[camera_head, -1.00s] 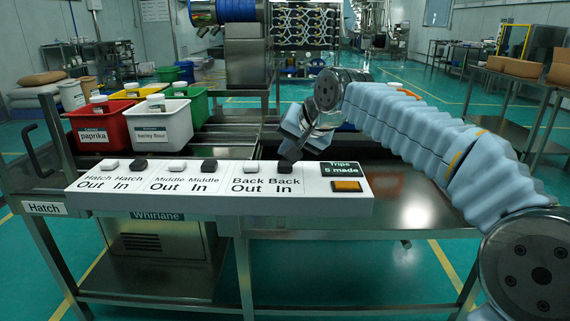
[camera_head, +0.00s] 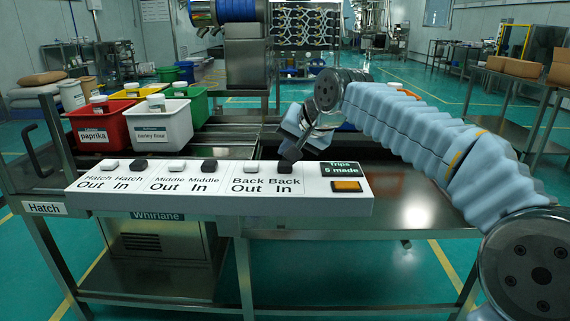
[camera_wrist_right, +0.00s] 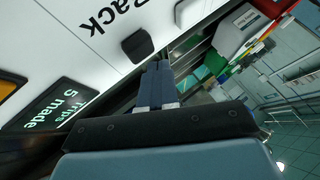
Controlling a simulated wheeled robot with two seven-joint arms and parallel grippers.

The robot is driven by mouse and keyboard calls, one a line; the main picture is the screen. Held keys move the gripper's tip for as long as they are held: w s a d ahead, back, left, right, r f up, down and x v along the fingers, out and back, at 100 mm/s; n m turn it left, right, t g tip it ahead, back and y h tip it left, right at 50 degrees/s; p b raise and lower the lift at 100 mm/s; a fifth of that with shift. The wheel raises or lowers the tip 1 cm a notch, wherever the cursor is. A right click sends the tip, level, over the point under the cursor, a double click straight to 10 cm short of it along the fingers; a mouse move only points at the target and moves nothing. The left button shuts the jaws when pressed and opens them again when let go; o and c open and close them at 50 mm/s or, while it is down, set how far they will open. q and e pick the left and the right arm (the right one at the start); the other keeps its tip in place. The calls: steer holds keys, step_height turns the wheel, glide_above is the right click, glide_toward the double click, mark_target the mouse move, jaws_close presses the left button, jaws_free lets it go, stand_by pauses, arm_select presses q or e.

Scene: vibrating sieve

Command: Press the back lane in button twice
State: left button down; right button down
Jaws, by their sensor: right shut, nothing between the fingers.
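The control panel (camera_head: 220,203) carries a row of labelled buttons. The dark Back In button (camera_head: 285,165) is at the right end of the row, right of the white Back Out button (camera_head: 251,168). My right gripper (camera_head: 289,153) is shut and empty, pointing down just behind and above the Back In button. In the right wrist view the dark button (camera_wrist_right: 137,45) lies just beyond the shut fingertips (camera_wrist_right: 158,67), a little to their left. I cannot tell whether they touch it. My left gripper is not in view.
The Middle In button (camera_head: 209,165) is to the left. A red bin (camera_head: 97,128) and a white bin (camera_head: 160,127) stand behind the panel's left side.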

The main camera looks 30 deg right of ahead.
mark_target(288, 165)
steer(key=shift+f, duration=0.1)
steer(key=shift+f+b, duration=0.3)
steer(key=shift+f, duration=0.05)
steer(key=shift+f+b, duration=0.4)
steer(key=shift+f, duration=0.1)
stand_by(0.5)
stand_by(0.4)
steer(key=shift+r+p, duration=0.9)
steer(key=shift+r, duration=0.05)
step_height(288, 165, up, 5)
steer(key=p, duration=0.4)
steer(key=shift+p, duration=0.35)
